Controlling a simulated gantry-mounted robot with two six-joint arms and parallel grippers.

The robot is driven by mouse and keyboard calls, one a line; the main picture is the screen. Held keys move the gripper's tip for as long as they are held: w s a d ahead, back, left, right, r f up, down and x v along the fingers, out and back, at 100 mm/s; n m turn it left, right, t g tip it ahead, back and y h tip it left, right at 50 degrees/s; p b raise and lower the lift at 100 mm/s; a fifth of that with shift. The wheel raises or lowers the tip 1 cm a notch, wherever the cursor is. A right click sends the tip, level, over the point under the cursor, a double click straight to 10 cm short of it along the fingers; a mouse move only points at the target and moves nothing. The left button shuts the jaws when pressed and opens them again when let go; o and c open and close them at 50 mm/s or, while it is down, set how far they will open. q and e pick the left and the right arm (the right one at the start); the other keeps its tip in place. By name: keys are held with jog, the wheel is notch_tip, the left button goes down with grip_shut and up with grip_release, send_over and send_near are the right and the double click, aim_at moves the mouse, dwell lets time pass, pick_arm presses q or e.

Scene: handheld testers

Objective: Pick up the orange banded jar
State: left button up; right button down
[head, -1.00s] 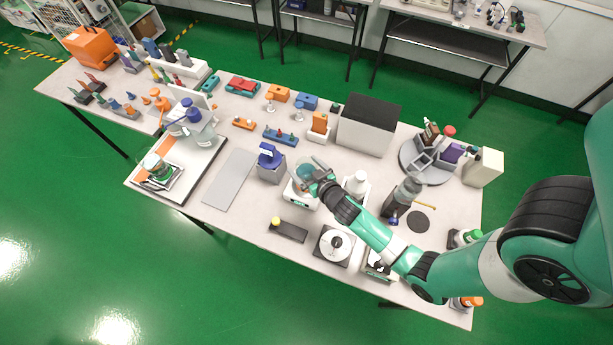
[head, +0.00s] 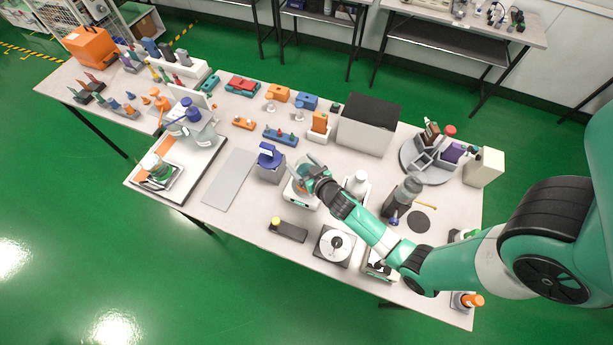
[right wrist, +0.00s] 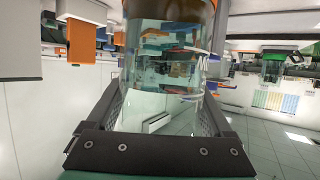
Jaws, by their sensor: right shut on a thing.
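The orange banded jar (right wrist: 165,55) is clear glass with an orange-brown band near the top of the right wrist view. My right gripper (right wrist: 163,100) has a finger on each side of it and is shut on it. In the head view the right gripper (head: 311,173) is at the jar (head: 301,171), over a small white scale (head: 297,197). The gripper partly hides the jar, and I cannot tell whether it touches the scale. My left gripper does not show.
A grey holder with a blue top (head: 270,165) stands just left of the scale. A white bottle (head: 357,182) is close on the right. A round white dial (head: 336,244) and a dark block (head: 289,230) lie in front. A flat grey plate (head: 230,181) lies farther left.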

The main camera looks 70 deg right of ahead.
aim_at(302, 158)
jog(key=shift+r, duration=0.1)
jog(key=shift+r+p, duration=0.45)
jog(key=shift+r, duration=0.15)
notch_tip(302, 158, up, 3)
jog(key=shift+s+f+p, duration=0.1)
jog(key=shift+p, duration=0.8)
jog(key=s+a+r+p, duration=0.2)
jog(key=s+r, duration=0.2)
jog(key=s, duration=0.2)
jog(key=s+a+r+p, duration=0.2)
jog(key=s+a+r, duration=0.1)
jog(key=s+r, duration=0.2)
jog(key=shift+s+a, duration=0.35)
jog(key=shift+s, duration=0.45)
